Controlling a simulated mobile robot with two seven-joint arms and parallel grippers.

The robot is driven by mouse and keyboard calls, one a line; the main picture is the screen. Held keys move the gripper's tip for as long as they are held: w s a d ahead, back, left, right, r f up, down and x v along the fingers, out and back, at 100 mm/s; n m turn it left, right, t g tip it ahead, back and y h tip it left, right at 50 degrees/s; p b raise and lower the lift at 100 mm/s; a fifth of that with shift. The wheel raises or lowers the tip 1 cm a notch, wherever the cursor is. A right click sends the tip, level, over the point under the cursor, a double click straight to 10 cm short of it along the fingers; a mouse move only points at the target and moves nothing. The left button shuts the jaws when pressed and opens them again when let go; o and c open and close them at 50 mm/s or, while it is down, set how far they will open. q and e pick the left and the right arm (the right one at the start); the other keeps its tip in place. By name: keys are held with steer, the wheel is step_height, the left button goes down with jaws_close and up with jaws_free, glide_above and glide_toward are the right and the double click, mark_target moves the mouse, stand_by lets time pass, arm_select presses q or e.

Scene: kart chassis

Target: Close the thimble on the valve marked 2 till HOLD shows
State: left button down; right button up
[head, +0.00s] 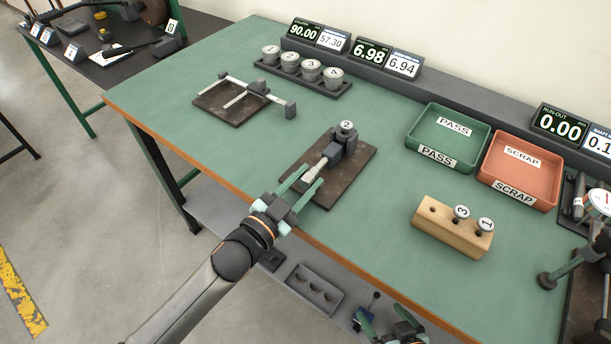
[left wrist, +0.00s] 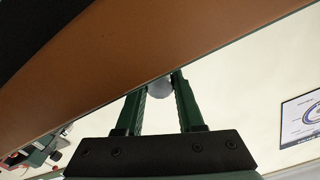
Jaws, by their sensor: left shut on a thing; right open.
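The valve marked 2 (head: 346,127) stands at the measuring end of a grey micrometer on a dark plate (head: 352,176). The micrometer's silver thimble (head: 316,172) points toward the table's front edge. My left gripper (head: 306,183) is shut on the thimble, one finger on each side. In the left wrist view, a round grey end (left wrist: 158,87) shows between the fingertips. Whether the spindle touches the valve is too small to tell. The display pair behind reads 6.98 (head: 371,53) and 6.94 (head: 403,65); no HOLD is visible. My right gripper (head: 393,328) is open and empty, low at the front edge.
A wooden block (head: 452,232) holds valves 3 and 1. A green PASS tray (head: 447,141) and a red SCRAP tray (head: 520,174) lie to the right. A caliper (head: 245,92) on a plate and a rack (head: 302,76) of several numbered weights stand back left.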

arm_select(q)
steer(key=shift+m, duration=0.5)
steer(key=c, duration=0.8)
jaws_free()
steer(key=v, duration=1.2)
steer(key=shift+s+a, duration=0.15)
steer(key=shift+s, duration=0.1)
